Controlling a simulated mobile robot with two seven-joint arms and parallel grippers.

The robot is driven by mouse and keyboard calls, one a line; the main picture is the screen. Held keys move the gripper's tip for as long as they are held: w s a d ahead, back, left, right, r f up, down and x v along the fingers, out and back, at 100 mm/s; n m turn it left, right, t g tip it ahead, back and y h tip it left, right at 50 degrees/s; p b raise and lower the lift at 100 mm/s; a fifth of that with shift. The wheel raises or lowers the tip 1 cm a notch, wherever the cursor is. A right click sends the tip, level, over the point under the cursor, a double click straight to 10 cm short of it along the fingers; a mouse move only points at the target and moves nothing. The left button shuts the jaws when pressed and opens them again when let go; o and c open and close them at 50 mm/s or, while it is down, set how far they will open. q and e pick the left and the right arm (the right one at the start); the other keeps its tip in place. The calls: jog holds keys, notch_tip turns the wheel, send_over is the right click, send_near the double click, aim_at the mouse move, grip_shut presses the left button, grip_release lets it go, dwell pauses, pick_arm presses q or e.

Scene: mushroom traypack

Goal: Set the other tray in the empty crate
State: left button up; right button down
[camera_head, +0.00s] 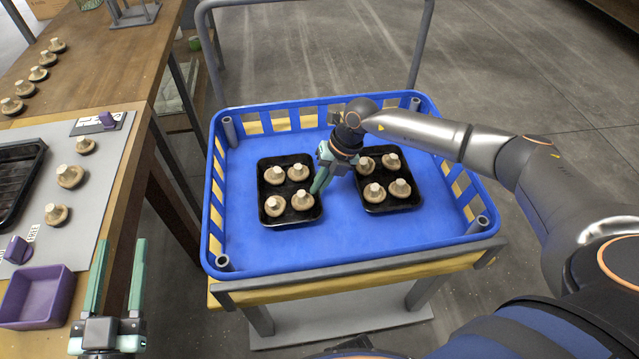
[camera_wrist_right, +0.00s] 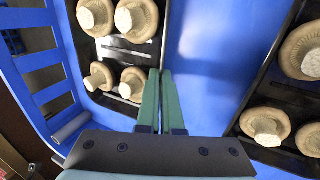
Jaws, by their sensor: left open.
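The blue crate (camera_head: 340,252) holds two black trays side by side, each with several mushrooms. The left tray (camera_head: 290,217) lies on the crate floor or very close to it; it also shows in the wrist view (camera_wrist_right: 118,50). The right tray (camera_head: 391,206) lies just right of it, with a strip of blue floor between them. My right gripper (camera_head: 317,188) reaches down into the crate, its fingers (camera_wrist_right: 160,75) closed together at the left tray's right rim. My left gripper (camera_head: 121,243) is open and empty beside the work table.
Another black tray (camera_head: 38,165) is cut off at the left edge on a grey mat (camera_head: 100,190), beside several loose mushrooms. A purple bin (camera_head: 62,290) stands in front. More mushrooms line the wooden table (camera_head: 100,70). The crate sits on a cart with a grey rail (camera_head: 425,50).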

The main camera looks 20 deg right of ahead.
jog(key=shift+f, duration=0.15)
jog(key=c, duration=1)
grip_release()
